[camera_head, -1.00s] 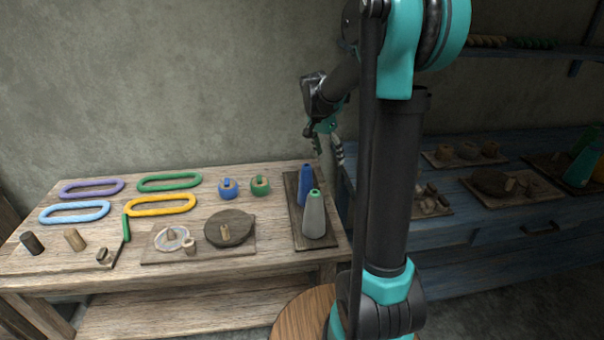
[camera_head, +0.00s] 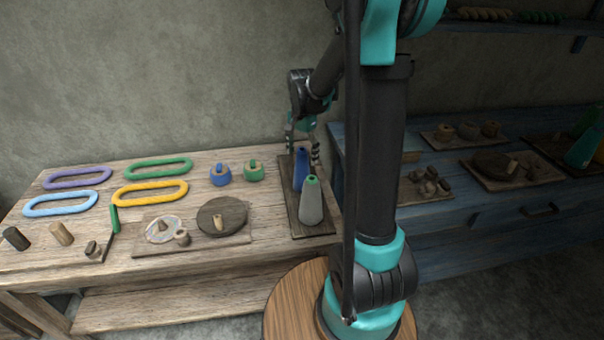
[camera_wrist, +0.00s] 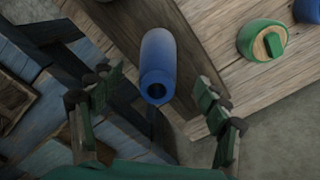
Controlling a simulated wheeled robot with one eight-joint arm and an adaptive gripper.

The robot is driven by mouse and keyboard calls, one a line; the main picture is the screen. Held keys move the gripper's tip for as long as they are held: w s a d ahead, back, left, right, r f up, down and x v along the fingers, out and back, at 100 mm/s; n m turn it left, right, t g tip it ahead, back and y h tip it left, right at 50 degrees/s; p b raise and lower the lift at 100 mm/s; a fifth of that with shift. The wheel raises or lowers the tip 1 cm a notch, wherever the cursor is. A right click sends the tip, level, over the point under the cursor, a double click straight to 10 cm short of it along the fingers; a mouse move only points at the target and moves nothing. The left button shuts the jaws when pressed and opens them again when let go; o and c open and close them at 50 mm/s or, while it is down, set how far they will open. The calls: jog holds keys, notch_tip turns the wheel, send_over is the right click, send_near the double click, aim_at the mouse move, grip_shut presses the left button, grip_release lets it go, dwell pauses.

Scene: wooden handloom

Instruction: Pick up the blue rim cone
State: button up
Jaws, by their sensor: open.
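The blue cone (camera_head: 300,175) stands upright on a dark wooden tray (camera_head: 299,229) at the right end of the light wooden table. A grey cone with a green rim (camera_head: 311,205) stands in front of it on the same tray. My gripper (camera_head: 302,148) is open above the blue cone, its fingers pointing down. In the wrist view the blue cone (camera_wrist: 158,58) shows its blue rim and dark top hole between the spread fingers of my gripper (camera_wrist: 155,92). No finger visibly touches it.
Several coloured oval loops (camera_head: 150,193) lie farther left. A blue bench (camera_head: 450,223) stands to the right.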

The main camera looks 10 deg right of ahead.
aim_at(302, 168)
jog(key=shift+s+f, duration=0.15)
jog(key=shift+f, duration=1.4)
jog(key=shift+s+f, duration=0.1)
jog(key=shift+f, duration=1.45)
jog(key=shift+c, duration=0.6)
jog(key=c, duration=1.2)
